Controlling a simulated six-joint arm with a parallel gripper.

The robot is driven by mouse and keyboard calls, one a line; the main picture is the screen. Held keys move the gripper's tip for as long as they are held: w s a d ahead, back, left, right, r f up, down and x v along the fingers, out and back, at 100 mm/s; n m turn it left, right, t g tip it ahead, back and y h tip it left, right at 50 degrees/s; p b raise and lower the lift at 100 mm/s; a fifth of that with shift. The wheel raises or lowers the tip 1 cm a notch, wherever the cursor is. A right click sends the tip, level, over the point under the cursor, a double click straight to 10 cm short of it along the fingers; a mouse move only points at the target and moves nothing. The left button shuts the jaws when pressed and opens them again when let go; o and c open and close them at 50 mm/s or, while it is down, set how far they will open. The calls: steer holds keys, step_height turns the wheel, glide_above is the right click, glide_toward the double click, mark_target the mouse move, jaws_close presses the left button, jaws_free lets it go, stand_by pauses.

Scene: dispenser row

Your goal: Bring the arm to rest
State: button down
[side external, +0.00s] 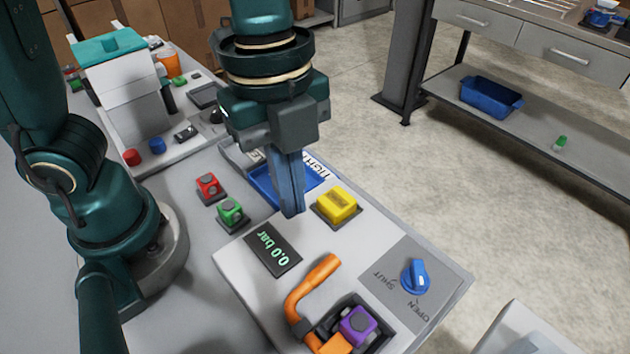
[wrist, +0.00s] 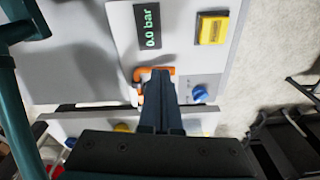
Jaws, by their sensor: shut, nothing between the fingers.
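My gripper (side external: 291,212) points down over the panel, its fingers together with nothing between them. In the side external view its tips show between the yellow block (side external: 337,205) and the display (side external: 272,255) reading 0.0 bar. In the wrist view the fingers (wrist: 161,82) overlap part of the orange handle (wrist: 142,73) in the picture. I cannot tell how high the tips are above the panel. The blue knob (side external: 415,277) sits on a grey plate marked SHUT and OPEN.
The orange pipe (side external: 312,284) stands up near a purple block (side external: 357,325) at the panel's front. Red (side external: 208,186) and green (side external: 230,212) blocks lie left of the gripper. A blue tray (side external: 268,188) is behind it. Open floor (side external: 350,100) lies to the right.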

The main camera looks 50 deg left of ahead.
steer(key=a+r+n+t+y, duration=0.1)
steer(key=a+n+t, duration=0.4)
steer(key=a+n, duration=0.8)
steer(key=s+r+n, duration=0.1)
steer(key=n, duration=0.5)
steer(key=shift+n+t, duration=0.3)
steer(key=shift+n, duration=0.1)
steer(key=c, duration=1.5)
jaws_free()
steer(key=shift+c, duration=0.2)
